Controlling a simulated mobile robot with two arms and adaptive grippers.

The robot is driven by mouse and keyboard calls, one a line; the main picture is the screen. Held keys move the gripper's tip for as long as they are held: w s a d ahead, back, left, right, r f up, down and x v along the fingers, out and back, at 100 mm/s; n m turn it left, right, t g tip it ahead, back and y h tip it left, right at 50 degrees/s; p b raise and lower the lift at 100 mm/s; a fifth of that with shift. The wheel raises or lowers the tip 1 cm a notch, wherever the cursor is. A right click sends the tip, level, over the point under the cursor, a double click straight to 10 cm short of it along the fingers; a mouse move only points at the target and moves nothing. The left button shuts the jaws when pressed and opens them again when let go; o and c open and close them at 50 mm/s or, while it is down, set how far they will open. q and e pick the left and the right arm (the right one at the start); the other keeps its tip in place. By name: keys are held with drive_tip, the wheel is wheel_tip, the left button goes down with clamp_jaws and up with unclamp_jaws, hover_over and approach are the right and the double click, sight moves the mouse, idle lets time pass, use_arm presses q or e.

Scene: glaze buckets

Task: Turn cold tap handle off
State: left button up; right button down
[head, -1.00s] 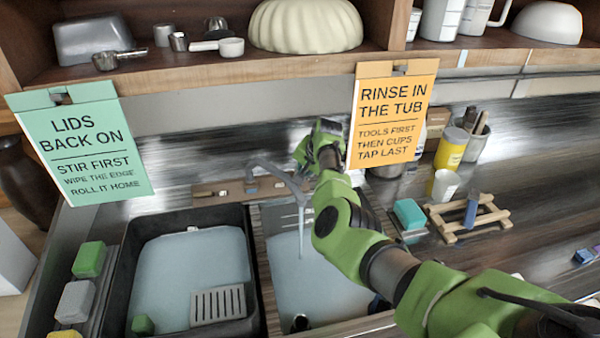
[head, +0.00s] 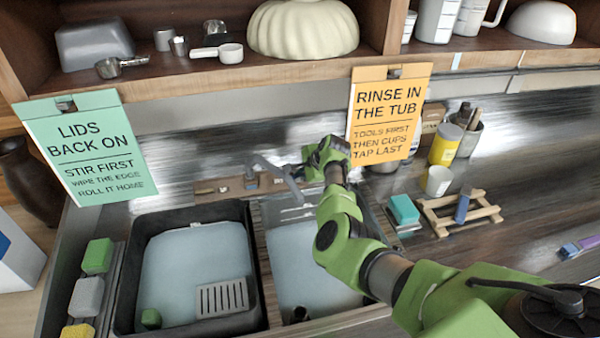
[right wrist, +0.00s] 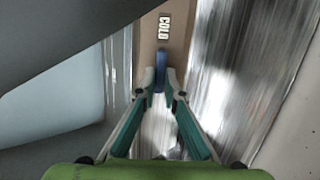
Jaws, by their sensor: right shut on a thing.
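The cold tap handle is a small blue piece (right wrist: 160,72) in the right wrist view, below the white COLD label (right wrist: 164,27) on a brown strip. My right gripper (right wrist: 160,90) is shut on it, one finger on each side. In the head view my right gripper (head: 325,155) is behind the sink, right of the grey tap spout (head: 277,178), and hides the handle. No water stream shows below the spout. My left gripper is not in view.
The right basin (head: 300,262) holds pale water, and a black tub (head: 128,285) stands left of it. An orange sign (head: 385,120) hangs close to my right gripper. A shelf (head: 210,77) runs above. A sponge (head: 404,209) and wooden rack (head: 440,225) stand right.

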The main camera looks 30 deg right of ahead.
idle(0.4)
drive_tip(key=c, duration=2.1)
unclamp_jaws()
drive_tip(key=shift+c, duration=0.2)
wheel_tip(320, 180, up, 10)
drive_tip(key=shift+f, duration=0.1)
